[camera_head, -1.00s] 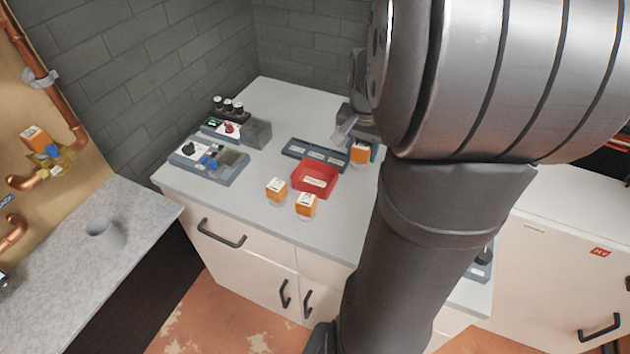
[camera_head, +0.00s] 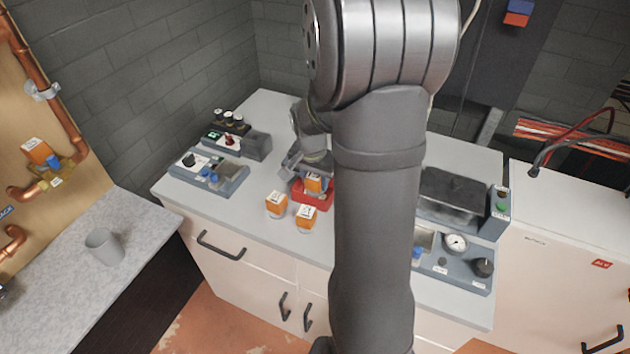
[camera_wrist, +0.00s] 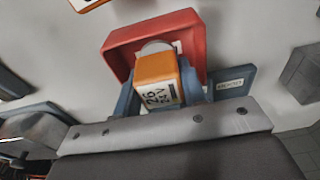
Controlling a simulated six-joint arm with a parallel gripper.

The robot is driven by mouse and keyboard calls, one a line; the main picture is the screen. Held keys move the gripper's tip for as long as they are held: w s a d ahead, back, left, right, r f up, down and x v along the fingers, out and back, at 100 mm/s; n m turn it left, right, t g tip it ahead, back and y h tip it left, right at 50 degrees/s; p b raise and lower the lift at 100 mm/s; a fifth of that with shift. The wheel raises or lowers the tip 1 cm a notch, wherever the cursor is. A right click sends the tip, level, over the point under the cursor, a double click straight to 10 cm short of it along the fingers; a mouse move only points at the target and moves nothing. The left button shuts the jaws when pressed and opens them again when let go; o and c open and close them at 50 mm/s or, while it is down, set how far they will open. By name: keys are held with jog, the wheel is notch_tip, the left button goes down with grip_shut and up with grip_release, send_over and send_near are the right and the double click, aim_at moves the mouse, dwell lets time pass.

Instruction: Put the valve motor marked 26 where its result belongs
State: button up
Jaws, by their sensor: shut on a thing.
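My gripper (camera_head: 308,168) is shut on an orange-and-white valve motor (camera_head: 313,183). The wrist view shows this motor (camera_wrist: 157,82) with the marking 26 and 24V on its white face. It is held over, or in front of, the red tray (camera_head: 322,204); the gap between them cannot be judged. The red tray also shows behind the motor in the wrist view (camera_wrist: 118,55). The blue tray (camera_wrist: 232,83) lies beside the red one, largely hidden by my gripper; its label is too blurred to read.
Two other orange-and-white motors stand in front of the red tray, one on the left (camera_head: 276,203) and one on the right (camera_head: 306,217). A test device (camera_head: 208,172) stands at the left; a press-like device (camera_head: 455,195) and a gauge unit (camera_head: 455,262) stand at the right.

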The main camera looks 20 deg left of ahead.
aim_at(312, 179)
jog(key=shift+f, duration=0.45)
jog(key=o, duration=1.2)
jog(key=shift+f, duration=0.15)
jog(key=r, duration=0.4)
jog(key=s+r, duration=0.1)
jog(key=r, duration=0.7)
jog(key=shift+s+r, duration=0.15)
jog(key=shift+s, duration=0.1)
